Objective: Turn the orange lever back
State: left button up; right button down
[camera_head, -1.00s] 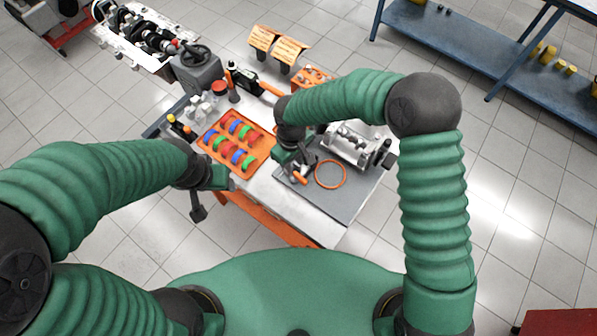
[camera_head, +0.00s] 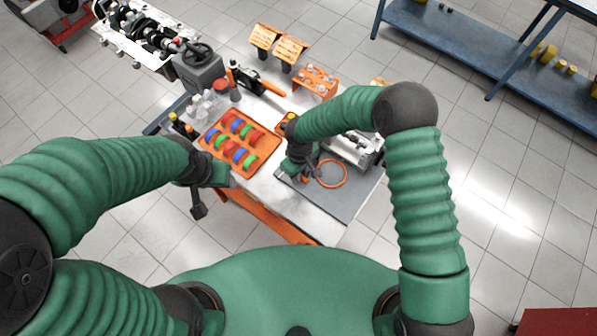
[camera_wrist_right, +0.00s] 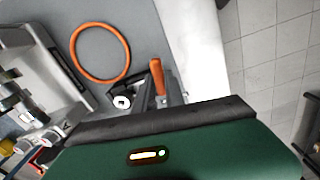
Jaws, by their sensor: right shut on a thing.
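The orange lever (camera_wrist_right: 157,76) shows in the right wrist view as a short orange handle on a dark metal clamp (camera_wrist_right: 124,97) on the grey mat. My right gripper (camera_wrist_right: 160,98) is shut on the lever; its fingers lie on either side of the handle. In the head view my right gripper (camera_head: 308,168) is low over the mat and hides most of the lever. My left gripper (camera_head: 198,208) hangs off the bench's near left edge, away from the lever; its finger gap is too small to tell.
An orange ring (camera_head: 332,174) lies flat on the grey mat (camera_head: 345,205) beside the clamp. A grey engine block (camera_head: 352,150) stands behind it. An orange tray (camera_head: 262,158) of coloured parts is at the left. Another orange-handled clamp (camera_head: 268,86) stands farther back.

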jog(key=shift+d+r, duration=0.1)
jog(key=shift+d, duration=0.15)
jog(key=shift+n, duration=0.7)
pick_arm(q)
jog(key=shift+d, duration=0.2)
pick_arm(e)
jog(key=shift+a, duration=0.15)
jog(key=c, duration=1.6)
grip_release()
jog(key=shift+o, duration=1)
pick_arm(q)
jog(key=shift+s+d, duration=0.15)
jog(key=shift+d, duration=0.1)
